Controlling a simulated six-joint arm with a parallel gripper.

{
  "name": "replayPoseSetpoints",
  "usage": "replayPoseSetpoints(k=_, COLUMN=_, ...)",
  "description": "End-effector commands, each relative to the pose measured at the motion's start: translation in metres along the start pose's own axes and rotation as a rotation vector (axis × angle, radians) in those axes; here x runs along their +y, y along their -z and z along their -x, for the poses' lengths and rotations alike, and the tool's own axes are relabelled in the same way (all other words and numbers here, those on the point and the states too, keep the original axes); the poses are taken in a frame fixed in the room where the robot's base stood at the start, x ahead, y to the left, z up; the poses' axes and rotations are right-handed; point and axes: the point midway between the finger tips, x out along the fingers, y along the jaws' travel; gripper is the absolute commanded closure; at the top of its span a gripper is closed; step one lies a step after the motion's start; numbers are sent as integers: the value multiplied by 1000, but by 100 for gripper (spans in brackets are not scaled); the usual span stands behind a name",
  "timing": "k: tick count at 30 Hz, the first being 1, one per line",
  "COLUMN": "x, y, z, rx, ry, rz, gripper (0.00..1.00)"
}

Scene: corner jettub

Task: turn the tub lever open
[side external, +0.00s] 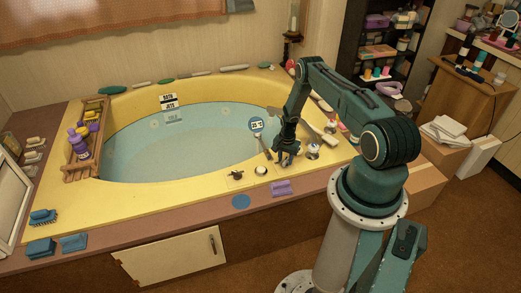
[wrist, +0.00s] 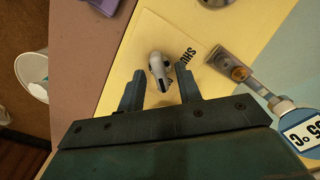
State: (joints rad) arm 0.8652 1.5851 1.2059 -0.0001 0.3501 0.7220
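My gripper (side external: 287,160) hangs low over the near rim of the yellow tub (side external: 195,197). In the wrist view, my gripper (wrist: 158,73) is open, its two dark fingers spread. A small white and grey fitting, perhaps the lever (wrist: 157,68), shows between the fingertips; whether they touch it I cannot tell. Dark lettering, partly cut off, lies beside it on the yellow surface. A metal fitting with a brownish round part (wrist: 237,70) stands right of the fingers. In the side view, a white knob (side external: 261,171) and another knob (side external: 313,151) flank my gripper on the rim.
A round blue temperature display (side external: 256,125) stands near the gripper and also shows in the wrist view (wrist: 300,130). A wooden caddy with bottles (side external: 83,145) sits at the left rim.

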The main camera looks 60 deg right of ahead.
Motion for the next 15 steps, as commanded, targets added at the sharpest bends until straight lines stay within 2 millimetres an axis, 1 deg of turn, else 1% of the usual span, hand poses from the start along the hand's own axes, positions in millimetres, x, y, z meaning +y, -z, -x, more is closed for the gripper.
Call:
replayPoseSetpoints(k=8, x=0, y=0, z=2, rx=0, ry=0, rz=1, gripper=65)
replayPoseSetpoints(k=11, x=0, y=0, z=6, rx=0, ry=0, rz=1, gripper=65)
replayPoseSetpoints(k=15, x=0, y=0, z=16, rx=0, ry=0, rz=1, gripper=65)
